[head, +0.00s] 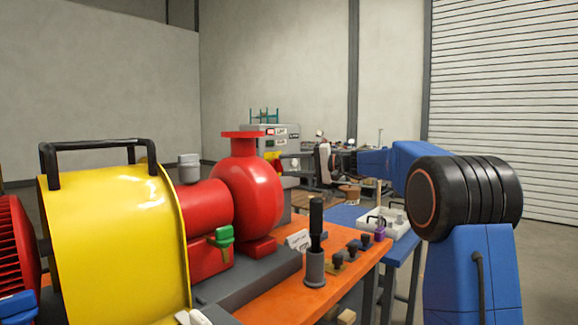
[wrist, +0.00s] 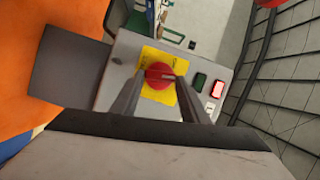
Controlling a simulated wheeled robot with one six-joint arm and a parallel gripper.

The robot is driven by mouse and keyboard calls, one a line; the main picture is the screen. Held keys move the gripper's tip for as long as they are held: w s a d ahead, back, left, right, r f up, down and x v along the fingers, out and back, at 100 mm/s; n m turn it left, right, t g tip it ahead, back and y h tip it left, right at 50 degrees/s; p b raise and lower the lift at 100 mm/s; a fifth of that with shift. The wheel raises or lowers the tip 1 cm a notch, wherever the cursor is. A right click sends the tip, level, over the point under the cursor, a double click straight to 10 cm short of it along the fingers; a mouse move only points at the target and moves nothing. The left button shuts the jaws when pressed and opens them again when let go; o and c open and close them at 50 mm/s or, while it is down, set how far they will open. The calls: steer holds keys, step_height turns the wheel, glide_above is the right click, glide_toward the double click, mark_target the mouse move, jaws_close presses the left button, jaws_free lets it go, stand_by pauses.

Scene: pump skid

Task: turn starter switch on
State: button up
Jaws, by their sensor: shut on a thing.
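The starter switch is a round red knob (wrist: 158,78) on a yellow plate (wrist: 153,56), on the face of a grey starter box (wrist: 127,52). A pale mark on the knob runs toward the right in the wrist view. My gripper (wrist: 161,77) has one finger on each side of the knob and is shut on it. In the head view the grey box (head: 288,130) stands beyond the red pump, with a bit of yellow on its side. My gripper there (head: 284,157) reaches its right side; the knob itself cannot be made out.
Beside the knob are a dark green button (wrist: 200,80) and a lit red button (wrist: 217,88). A yellow guard (head: 115,240), red pump (head: 246,185) and orange bench (head: 340,240) fill the near left. A blue table (head: 345,213) holds a white tray (head: 400,228).

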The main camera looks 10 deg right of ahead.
steer(key=shift+f+m+y, duration=0.2)
steer(key=shift+m+y, duration=0.1)
steer(key=shift+m, duration=0.7)
steer(key=o, duration=1.1)
steer(key=shift+c, duration=0.2)
steer(key=shift+d, duration=0.15)
steer(key=v, duration=1.7)
steer(key=shift+f, duration=0.2)
steer(key=shift+s+d, duration=0.1)
steer(key=shift+s, duration=0.05)
